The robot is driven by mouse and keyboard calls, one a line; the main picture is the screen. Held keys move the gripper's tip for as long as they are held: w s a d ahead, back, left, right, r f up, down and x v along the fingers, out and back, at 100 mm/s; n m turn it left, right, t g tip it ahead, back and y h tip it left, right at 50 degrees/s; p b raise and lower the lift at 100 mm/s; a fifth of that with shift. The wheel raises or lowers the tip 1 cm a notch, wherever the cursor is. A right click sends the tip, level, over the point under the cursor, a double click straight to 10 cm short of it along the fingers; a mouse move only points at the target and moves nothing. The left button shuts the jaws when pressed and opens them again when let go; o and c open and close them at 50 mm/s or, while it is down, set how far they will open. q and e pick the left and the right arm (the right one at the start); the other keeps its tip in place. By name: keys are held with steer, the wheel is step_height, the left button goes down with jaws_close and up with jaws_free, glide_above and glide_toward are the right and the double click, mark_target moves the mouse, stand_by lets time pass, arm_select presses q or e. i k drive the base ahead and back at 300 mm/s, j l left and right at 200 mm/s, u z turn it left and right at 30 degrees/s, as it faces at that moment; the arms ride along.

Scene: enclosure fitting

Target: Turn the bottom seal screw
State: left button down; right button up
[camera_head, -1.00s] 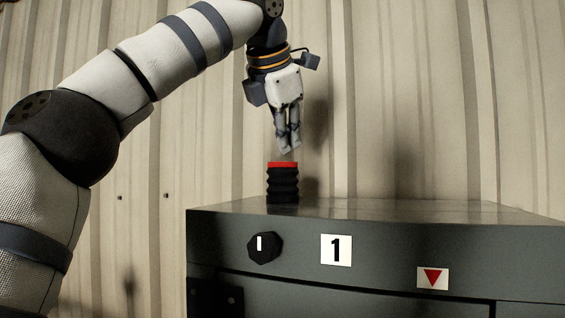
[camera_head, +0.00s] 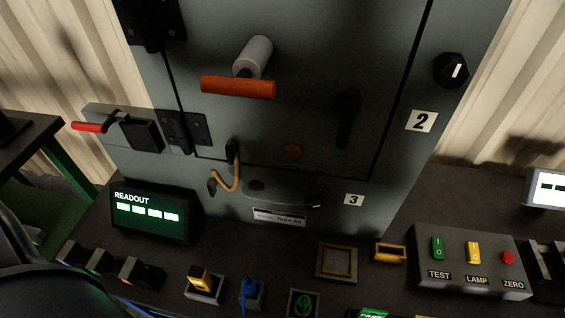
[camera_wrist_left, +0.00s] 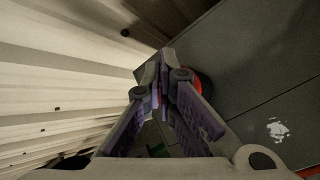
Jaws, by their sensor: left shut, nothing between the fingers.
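I cannot clearly make out the bottom seal screw. A white label 3 (camera_head: 354,200) sits low on the grey cabinet (camera_head: 330,60), beside a dark curved recess or lip (camera_head: 285,190). A black knob (camera_head: 451,70) with a white mark is higher on the right edge, above label 2 (camera_head: 421,121). My left gripper (camera_wrist_left: 162,62) is in the left wrist view, fingers together and empty. A round red-rimmed part (camera_wrist_left: 206,82) shows just behind its fingers, partly hidden; I cannot tell whether they touch. The left gripper is outside the head view, and no right gripper shows.
An orange-red handle (camera_head: 238,87) sticks out from the door. A red-tipped lever (camera_head: 90,127) is at left. A yellow cable (camera_head: 235,178) hangs low on the cabinet. The bench holds a readout box (camera_head: 150,215), several small parts and a TEST/LAMP/ZERO button box (camera_head: 470,260).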

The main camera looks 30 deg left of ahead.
mark_target(317, 207)
steer(key=k+l, duration=0.3)
steer(key=k, duration=0.15)
steer(key=k+l, duration=0.3)
steer(key=k, duration=0.15)
steer(key=k+l, duration=0.3)
steer(key=k, duration=0.15)
